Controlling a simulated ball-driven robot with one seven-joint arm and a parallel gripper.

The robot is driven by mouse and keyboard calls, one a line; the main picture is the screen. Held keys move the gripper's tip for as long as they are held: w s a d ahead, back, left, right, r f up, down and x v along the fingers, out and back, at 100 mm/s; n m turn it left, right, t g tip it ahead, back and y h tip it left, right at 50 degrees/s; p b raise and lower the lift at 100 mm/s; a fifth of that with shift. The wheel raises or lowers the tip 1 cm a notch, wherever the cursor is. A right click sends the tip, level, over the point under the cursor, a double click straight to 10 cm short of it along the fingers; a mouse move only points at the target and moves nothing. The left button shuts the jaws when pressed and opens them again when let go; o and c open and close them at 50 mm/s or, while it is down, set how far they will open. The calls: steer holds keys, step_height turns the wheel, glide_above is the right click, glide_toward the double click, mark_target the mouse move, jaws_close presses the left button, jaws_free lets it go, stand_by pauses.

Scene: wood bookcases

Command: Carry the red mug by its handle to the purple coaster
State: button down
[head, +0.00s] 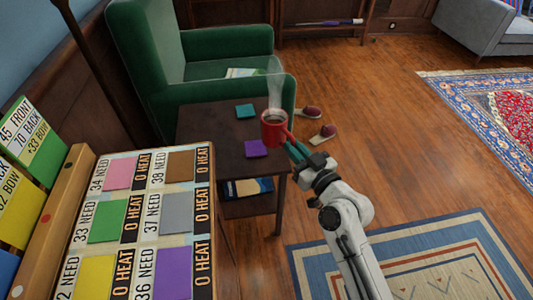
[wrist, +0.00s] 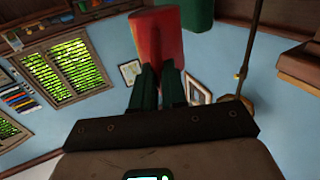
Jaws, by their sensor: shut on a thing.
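The red mug (head: 273,129) is upright, with dark liquid in it and steam above it. It appears over the right edge of the dark side table (head: 212,131); I cannot tell whether it touches the top. My gripper (head: 292,147) is shut on the mug's handle from the lower right. In the wrist view, the green fingers (wrist: 159,82) reach up to the red mug (wrist: 158,32). The handle between the fingers is mostly hidden. The purple coaster (head: 256,149) lies on the table near its front right corner, just below and left of the mug.
A teal coaster (head: 246,111) lies farther back on the table. A green armchair (head: 150,60) stands behind it. A large board with coloured squares (head: 140,225) fills the lower left. Two slippers (head: 323,134) lie on the wood floor, right of the table.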

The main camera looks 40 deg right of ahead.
steer(key=shift+w+d+f+b, duration=0.1)
steer(key=shift+w+f+b, duration=0.6)
steer(key=shift+w+f, duration=1)
steer(key=shift+w+d+f+b, duration=0.1)
steer(key=shift+w+f+b, duration=0.6)
steer(key=shift+w+f, duration=1)
steer(key=shift+w+d+f+b, duration=0.1)
steer(key=shift+w+f+b, duration=0.6)
steer(key=shift+w+f, duration=1)
steer(key=shift+s+f, duration=0.35)
steer(key=shift+f, duration=0.05)
steer(key=c, duration=1.2)
jaws_free()
steer(key=shift+o, duration=0.2)
steer(key=shift+s, duration=0.1)
